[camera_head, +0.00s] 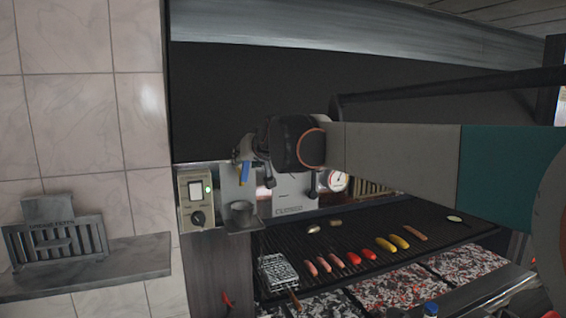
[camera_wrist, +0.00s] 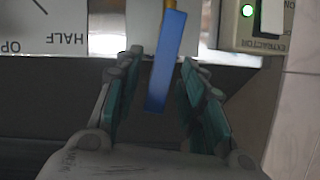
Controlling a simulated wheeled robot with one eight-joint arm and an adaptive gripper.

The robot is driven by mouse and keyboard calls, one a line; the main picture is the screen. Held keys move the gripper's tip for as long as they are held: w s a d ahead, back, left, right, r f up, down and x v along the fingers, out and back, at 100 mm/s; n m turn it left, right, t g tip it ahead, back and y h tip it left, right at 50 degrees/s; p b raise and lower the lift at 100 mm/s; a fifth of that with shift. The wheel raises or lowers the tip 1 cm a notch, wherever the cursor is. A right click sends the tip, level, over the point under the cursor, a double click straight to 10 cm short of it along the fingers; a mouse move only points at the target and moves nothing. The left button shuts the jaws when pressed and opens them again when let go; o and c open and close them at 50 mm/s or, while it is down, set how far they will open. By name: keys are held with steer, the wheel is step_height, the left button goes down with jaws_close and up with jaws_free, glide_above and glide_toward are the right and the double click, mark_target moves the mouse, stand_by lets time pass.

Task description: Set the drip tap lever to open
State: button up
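The drip tap lever is a blue handle (camera_head: 245,172) at the left of the grill's back wall, above a small metal cup (camera_head: 241,211). In the wrist view the blue lever (camera_wrist: 165,62) lies between my fingers, slightly tilted, with a visible gap on each side. My gripper (camera_wrist: 165,105) is open, its teal finger pads either side of the lever. In the head view my gripper (camera_head: 243,153) is small and partly hidden behind my wrist. An upside-down dial plate (camera_wrist: 45,28) reads "HALF" and part of "OP" in the wrist view.
The extractor control box (camera_head: 197,200), with a lit green light, stands just left of the tap. The grill grate (camera_head: 370,225) holds sausages and vegetables over glowing coals. A wire basket (camera_head: 278,272) sits at its front left. A tiled wall (camera_head: 95,110) is further left.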

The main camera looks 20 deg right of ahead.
steer(key=shift+s, duration=0.25)
steer(key=v, duration=1.1)
steer(key=shift+s+r, duration=0.2)
steer(key=shift+s, duration=0.1)
steer(key=shift+d, duration=0.1)
steer(key=s+f+g+b, duration=0.2)
steer(key=s+f+b, duration=0.7)
steer(key=f, duration=1.3)
steer(key=s+f+g+b, duration=0.2)
steer(key=s+f+b, duration=0.8)
steer(key=f, duration=1.3)
steer(key=s+f+n+g+h+b, duration=0.1)
steer(key=s+f+g+b, duration=0.1)
steer(key=s+f+b, duration=0.8)
step_height(320, 180, down, 12)
steer(key=b, duration=0.6)
steer(key=shift+a+f+g, duration=0.25)
steer(key=shift+a+g, duration=0.05)
